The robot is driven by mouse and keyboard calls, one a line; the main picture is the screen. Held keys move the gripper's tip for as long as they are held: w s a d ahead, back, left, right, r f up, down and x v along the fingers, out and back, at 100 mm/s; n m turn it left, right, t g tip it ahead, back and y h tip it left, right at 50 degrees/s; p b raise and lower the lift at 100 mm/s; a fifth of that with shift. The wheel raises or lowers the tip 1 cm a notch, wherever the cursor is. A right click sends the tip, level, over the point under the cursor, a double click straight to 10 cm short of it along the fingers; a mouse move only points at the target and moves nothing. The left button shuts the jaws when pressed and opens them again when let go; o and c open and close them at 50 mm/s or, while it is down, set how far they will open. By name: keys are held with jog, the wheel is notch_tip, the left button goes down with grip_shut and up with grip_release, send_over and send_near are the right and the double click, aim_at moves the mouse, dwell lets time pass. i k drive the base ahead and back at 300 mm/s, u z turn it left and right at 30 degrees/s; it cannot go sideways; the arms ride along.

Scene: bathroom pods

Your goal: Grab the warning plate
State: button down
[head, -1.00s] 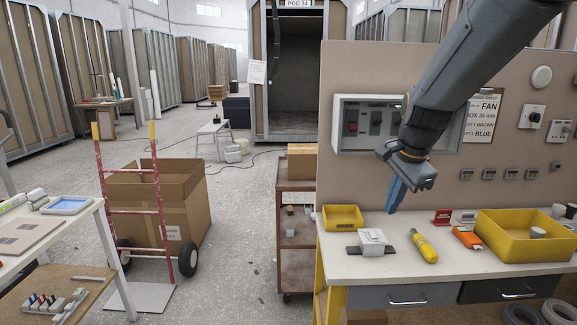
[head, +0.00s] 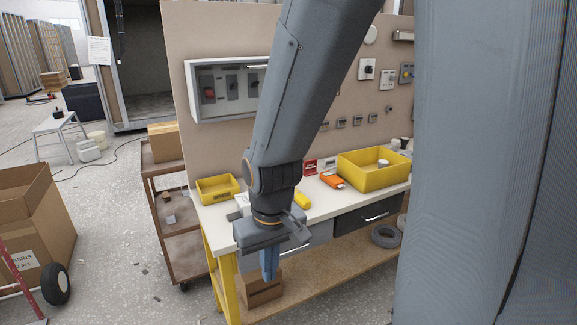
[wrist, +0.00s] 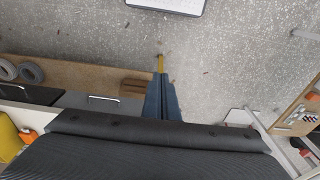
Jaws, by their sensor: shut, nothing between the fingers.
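A small red plate (head: 310,167) with white marks stands at the back of the bench top; it looks like the warning plate, though its text is too small to read. A smaller grey plate (head: 328,164) is just right of it. My gripper (head: 269,276) points down in front of the bench's near side, lower in the picture than the red plate and to its left. Its blue fingers are together and empty. They also show closed in the wrist view (wrist: 161,85), where neither plate can be made out.
The bench top (head: 220,222) also holds a small yellow bin (head: 217,189), a yellow tool (head: 302,200), an orange item (head: 332,180) and a large yellow bin (head: 372,178). A brown cart (head: 180,235) stands left of the bench. A wall cabinet (head: 193,90) hangs above.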

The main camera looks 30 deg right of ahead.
aim_at(309, 165)
jog(key=z, duration=1.6)
jog(key=i, duration=2)
jog(key=u, duration=0.25)
